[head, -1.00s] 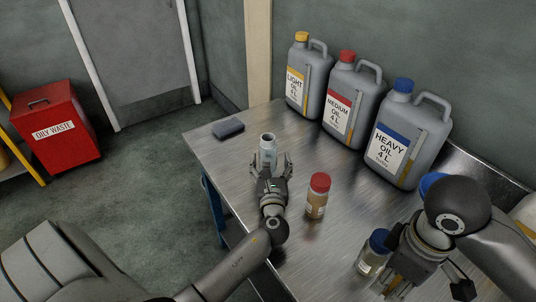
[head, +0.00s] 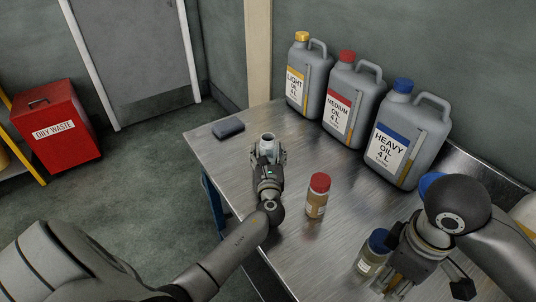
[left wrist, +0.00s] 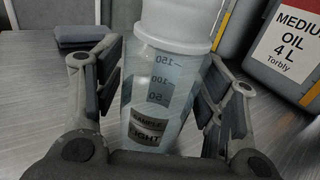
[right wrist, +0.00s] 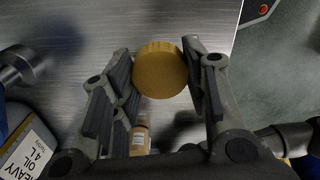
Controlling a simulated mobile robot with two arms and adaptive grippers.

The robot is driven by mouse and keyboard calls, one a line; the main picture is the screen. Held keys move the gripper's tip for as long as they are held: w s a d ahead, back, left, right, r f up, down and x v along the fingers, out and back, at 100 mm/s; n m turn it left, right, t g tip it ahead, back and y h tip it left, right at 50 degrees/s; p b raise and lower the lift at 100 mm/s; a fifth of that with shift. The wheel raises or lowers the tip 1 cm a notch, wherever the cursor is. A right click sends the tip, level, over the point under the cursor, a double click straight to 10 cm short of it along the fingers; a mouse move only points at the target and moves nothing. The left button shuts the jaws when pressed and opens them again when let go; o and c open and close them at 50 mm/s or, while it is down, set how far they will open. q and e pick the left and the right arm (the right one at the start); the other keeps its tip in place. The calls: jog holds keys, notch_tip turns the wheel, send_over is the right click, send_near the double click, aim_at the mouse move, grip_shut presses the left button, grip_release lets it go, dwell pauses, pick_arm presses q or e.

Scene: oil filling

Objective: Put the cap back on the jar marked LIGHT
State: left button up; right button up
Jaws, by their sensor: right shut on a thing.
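The jar marked LIGHT (head: 267,143) stands upright and uncapped near the table's far left corner. In the left wrist view the clear jar (left wrist: 155,95) has a white neck and a partly visible LIGHT label. My left gripper (head: 268,153) is open, with one finger on each side of the jar; small gaps show between the pads and the jar. My right gripper (right wrist: 163,75) is shut on a yellow cap (right wrist: 160,68) above the table. In the head view my right gripper (head: 395,284) is at the front right, and the cap is hard to make out.
A red-capped jar (head: 318,196) and a blue-capped jar (head: 373,253) stand between the grippers. The light (head: 307,77), medium (head: 351,101) and heavy (head: 405,138) oil cans line the back. A dark pad (head: 228,128) lies left of the LIGHT jar. The steel table (head: 228,165) is otherwise bare there.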

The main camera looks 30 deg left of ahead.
aim_at(269, 149)
pick_arm(q)
jog(key=c, duration=0.7)
jog(key=shift+r, duration=0.1)
